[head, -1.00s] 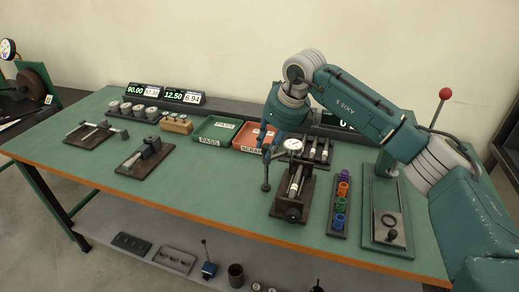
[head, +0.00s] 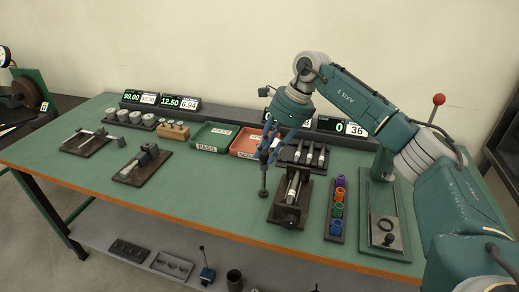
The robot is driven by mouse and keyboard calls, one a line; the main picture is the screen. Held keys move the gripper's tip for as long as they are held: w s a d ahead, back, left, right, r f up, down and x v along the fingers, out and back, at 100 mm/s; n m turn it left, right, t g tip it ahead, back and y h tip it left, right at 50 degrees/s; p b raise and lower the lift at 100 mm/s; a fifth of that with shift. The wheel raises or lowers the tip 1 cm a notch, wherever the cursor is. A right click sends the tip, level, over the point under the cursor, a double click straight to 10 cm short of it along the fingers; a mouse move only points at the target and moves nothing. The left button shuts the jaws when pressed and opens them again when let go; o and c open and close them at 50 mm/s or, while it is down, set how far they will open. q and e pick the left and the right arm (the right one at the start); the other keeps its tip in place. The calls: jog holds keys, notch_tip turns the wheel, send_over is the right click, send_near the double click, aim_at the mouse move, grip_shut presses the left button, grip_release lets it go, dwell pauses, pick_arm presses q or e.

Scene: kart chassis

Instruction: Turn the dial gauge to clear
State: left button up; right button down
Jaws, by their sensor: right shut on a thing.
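The dial gauge's dark upright post (head: 263,181) stands left of a dark V-block fixture (head: 290,210) holding a pale cylindrical part (head: 293,188). The post has a small round foot on the green bench. My right gripper (head: 268,150) points down at the top of the post, its blue fingers shut on the dial gauge. The gauge's white face is not visible; the fingers cover much of the top. The area over the fixture looks clear. My left gripper is not in view.
A green PASS tray (head: 213,137) and an orange SCRAP tray (head: 244,144) sit behind the gripper. A rack of cylinders (head: 308,156) and a strip of coloured rings (head: 338,207) are to the right. Bare bench (head: 210,190) lies left of the post.

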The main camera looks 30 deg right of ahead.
jog(key=shift+w+d+r, duration=0.15)
jog(key=shift+w+r, duration=0.1)
jog(key=shift+r, duration=0.1)
jog(key=c, duration=1.5)
grip_release()
jog(key=shift+f, duration=0.2)
jog(key=shift+r, duration=0.1)
jog(key=v, duration=1.2)
jog(key=shift+d, duration=0.1)
jog(key=shift+s, duration=0.1)
